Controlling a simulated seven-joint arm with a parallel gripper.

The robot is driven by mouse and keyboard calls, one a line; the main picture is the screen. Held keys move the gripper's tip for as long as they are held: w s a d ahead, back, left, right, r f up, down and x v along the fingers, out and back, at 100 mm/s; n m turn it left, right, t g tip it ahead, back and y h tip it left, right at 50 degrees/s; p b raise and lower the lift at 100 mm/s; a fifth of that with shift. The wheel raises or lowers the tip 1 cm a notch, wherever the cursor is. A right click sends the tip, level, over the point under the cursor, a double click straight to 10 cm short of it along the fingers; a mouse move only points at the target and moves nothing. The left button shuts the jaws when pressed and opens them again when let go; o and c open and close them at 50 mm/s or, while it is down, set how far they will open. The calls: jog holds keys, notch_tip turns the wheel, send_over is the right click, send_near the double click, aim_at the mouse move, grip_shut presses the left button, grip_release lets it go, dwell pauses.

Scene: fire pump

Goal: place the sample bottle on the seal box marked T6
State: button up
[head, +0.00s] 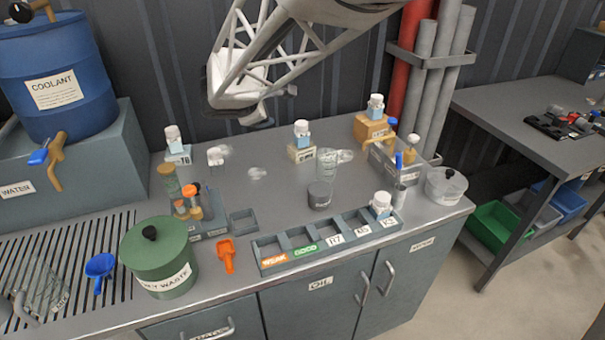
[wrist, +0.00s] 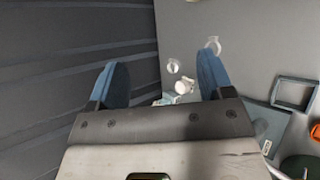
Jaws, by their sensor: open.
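Several white-capped sample bottles with pale blue labels show in the head view. One bottle (head: 173,138) stands on a small box (head: 179,157) at the left whose marking seems to read T6. Another bottle (head: 302,132) stands on a cream box (head: 301,152), its marking too small to read. A third bottle (head: 376,106) stands on an orange-brown box (head: 370,129), and a fourth (head: 381,202) is in the front rack's right end. My gripper (wrist: 162,72) is open and empty; a white-capped bottle (wrist: 184,87) shows beyond and between its fingers. Its fingertips are unclear in the head view.
A compartment rack (head: 330,241) lies along the front edge. A green waste drum (head: 160,257), orange scoop (head: 226,256) and dark jar (head: 320,195) stand on the bench. A beaker (head: 328,163) and clear tub (head: 445,186) are to the right.

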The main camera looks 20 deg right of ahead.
jog(key=s+d+m+g+y, duration=0.15)
jog(key=s+m, duration=0.25)
jog(key=s, duration=0.5)
jog(key=s+d+m+g, duration=0.2)
jog(key=s+d+m, duration=0.15)
jog(key=s, duration=0.45)
jog(key=s+a+f+m+g+y, duration=0.1)
jog(key=s+m, duration=0.3)
jog(key=s, duration=0.5)
jog(key=s+a+f+m+g+y, duration=0.1)
jog(key=s+a+f+m+y, duration=0.1)
jog(key=s, duration=0.7)
jog(key=a+m+y, duration=0.1)
jog(key=m+y, duration=0.1)
jog(key=m, duration=0.1)
jog(key=shift+s, duration=0.25)
